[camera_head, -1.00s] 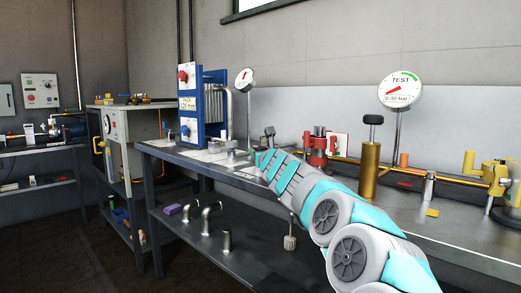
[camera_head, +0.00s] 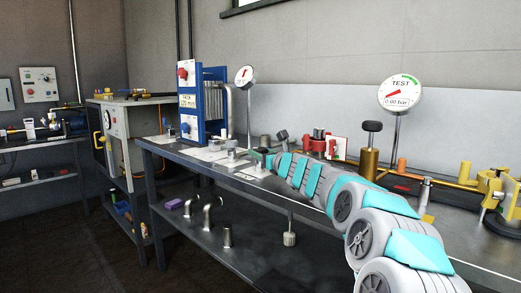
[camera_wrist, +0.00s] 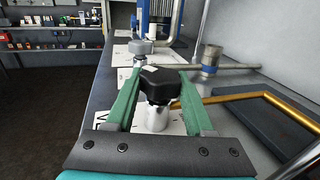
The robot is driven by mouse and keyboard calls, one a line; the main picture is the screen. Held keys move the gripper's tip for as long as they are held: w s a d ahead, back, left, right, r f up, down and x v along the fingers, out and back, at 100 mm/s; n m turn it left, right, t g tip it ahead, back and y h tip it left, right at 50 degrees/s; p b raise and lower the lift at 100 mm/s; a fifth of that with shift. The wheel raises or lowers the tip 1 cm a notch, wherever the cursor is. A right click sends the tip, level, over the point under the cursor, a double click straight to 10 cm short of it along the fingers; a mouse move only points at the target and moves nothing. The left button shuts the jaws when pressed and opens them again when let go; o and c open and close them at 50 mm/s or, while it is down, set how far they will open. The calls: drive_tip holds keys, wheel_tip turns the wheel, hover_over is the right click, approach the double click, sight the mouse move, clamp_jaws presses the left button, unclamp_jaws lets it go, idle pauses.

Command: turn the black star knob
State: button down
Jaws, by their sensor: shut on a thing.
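The black star knob (camera_wrist: 163,84) sits on top of a short pale metal stem (camera_wrist: 158,118) in the wrist view. My gripper (camera_wrist: 160,93) has one green finger on each side of the knob and is shut on it. The knob stays upright on its stem. In the head view my gripper (camera_head: 266,160) reaches to the front edge of the bench, left of the middle. The knob cannot be made out there.
A grey round knob (camera_wrist: 140,47) stands just beyond in the wrist view. A metal bar with an upright fitting (camera_wrist: 210,60) lies to the right, with a brass pipe (camera_wrist: 230,97) below it. The bench (camera_head: 180,155) carries a blue plate unit (camera_head: 200,105) and a test gauge (camera_head: 401,92).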

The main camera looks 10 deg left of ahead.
drive_tip(key=shift+r+n+g+y+p, duration=0.15)
drive_tip(key=shift+n+g+y+p, duration=0.25)
drive_tip(key=shift+n+g+y, duration=0.25)
drive_tip(key=c, duration=0.6)
unclamp_jaws()
drive_tip(key=o, duration=0.3)
drive_tip(key=b, duration=0.1)
hover_over(275, 178)
drive_tip(key=shift+d, duration=0.1)
drive_tip(key=shift+s, duration=0.15)
